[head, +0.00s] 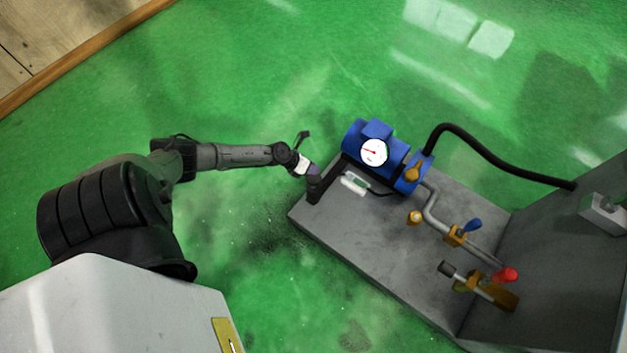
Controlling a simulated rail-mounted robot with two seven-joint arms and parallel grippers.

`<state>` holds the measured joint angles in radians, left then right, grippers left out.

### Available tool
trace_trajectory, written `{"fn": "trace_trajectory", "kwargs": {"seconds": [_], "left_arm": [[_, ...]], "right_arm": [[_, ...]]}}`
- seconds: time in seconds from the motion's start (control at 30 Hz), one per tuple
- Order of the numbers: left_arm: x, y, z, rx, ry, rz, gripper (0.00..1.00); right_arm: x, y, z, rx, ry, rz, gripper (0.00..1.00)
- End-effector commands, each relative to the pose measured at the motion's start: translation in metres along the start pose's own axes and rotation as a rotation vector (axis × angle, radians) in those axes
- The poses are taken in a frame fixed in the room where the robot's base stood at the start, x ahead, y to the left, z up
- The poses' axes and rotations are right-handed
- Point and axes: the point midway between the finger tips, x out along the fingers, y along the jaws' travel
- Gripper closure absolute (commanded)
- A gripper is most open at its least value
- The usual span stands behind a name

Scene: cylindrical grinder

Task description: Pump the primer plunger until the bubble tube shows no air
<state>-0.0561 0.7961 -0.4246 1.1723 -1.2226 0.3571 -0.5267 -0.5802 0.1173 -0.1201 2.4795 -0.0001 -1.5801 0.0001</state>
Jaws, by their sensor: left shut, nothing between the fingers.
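My left gripper (314,192) is at the near-left corner of the grey base plate, beside the blue pump. Its dark fingers are small and seen from above; they are shut and empty. A brass fitting (468,281) with a black knob (446,268) sits at the right front of the plate, well apart from the gripper; it may be the primer plunger, but I cannot tell for sure. A small brass fitting with a pale round face (415,217) sits on the plate; I cannot tell if it is the bubble tube. No bubbles can be made out. My right gripper is out of view.
The blue pump (362,135) carries a white gauge (374,152). A black hose (500,160) arches to the grey upright panel (570,260). Green floor lies clear on the left.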

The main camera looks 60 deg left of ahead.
Motion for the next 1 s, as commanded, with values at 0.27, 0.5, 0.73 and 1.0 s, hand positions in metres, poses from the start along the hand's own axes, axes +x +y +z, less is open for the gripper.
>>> {"fn": "trace_trajectory", "kwargs": {"seconds": [0.27,0.5,0.73,1.0], "left_arm": [[0.0139,0.0099,-0.0096,0.0,0.0,-0.001,1.0],[0.0134,0.0095,-0.0094,0.0,-0.001,0.0,1.0],[0.0135,0.0095,-0.0094,0.0,-0.001,0.0,1.0],[0.0135,0.0095,-0.0094,0.0,-0.001,0.0,1.0]], "right_arm": [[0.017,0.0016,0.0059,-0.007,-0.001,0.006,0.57],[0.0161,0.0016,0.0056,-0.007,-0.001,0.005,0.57],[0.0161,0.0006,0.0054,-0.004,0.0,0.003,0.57],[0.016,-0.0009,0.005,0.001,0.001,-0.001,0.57]]}}
